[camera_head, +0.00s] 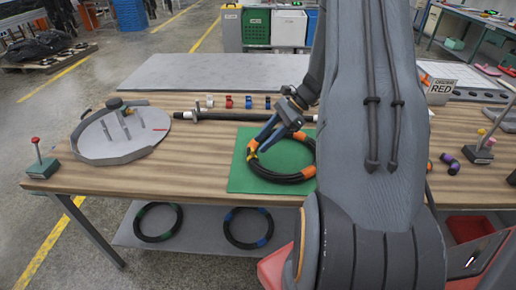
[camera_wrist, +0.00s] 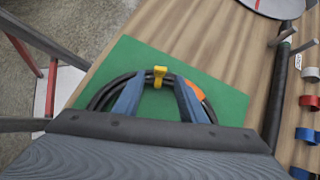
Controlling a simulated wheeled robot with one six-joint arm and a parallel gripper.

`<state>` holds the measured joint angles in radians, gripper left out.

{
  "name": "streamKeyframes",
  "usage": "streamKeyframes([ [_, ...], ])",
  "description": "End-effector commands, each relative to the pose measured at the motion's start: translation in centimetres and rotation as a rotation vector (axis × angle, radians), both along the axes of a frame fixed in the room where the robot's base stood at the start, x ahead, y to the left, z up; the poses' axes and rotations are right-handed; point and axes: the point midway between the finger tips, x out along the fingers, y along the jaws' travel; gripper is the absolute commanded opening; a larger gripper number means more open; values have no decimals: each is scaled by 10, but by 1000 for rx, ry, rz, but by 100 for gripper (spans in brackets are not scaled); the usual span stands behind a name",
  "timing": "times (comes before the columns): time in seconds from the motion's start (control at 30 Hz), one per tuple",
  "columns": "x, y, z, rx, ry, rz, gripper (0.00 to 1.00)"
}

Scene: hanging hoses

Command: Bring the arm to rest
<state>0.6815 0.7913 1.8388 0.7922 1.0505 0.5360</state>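My gripper (camera_head: 264,138) is over the left part of a coiled black hose (camera_head: 285,178) with orange bands. The hose lies on a green mat (camera_head: 241,182) on the wooden table. In the wrist view, my gripper's two blue fingers (camera_wrist: 161,82) stand apart, with a yellow band (camera_wrist: 160,72) of the hose (camera_wrist: 101,96) seen between their tips. Whether the fingers touch the hose cannot be told. My arm crosses the right half of the head view and hides part of the table behind it.
A grey round fixture (camera_head: 120,140) with upright pegs stands at the table's left. A black rod (camera_head: 235,117) lies behind the mat near several coloured clips (camera_head: 248,102). A red-knobbed lever (camera_head: 40,160) sits at the left corner.

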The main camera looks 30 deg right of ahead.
Motion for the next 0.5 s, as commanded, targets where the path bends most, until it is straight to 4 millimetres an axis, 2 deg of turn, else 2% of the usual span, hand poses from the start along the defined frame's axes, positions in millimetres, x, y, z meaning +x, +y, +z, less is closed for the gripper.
streamKeyframes([
  [0.2,-4,-20,20,-2,-2,-1,38],
  [0.5,-7,-24,28,-3,0,5,38],
])
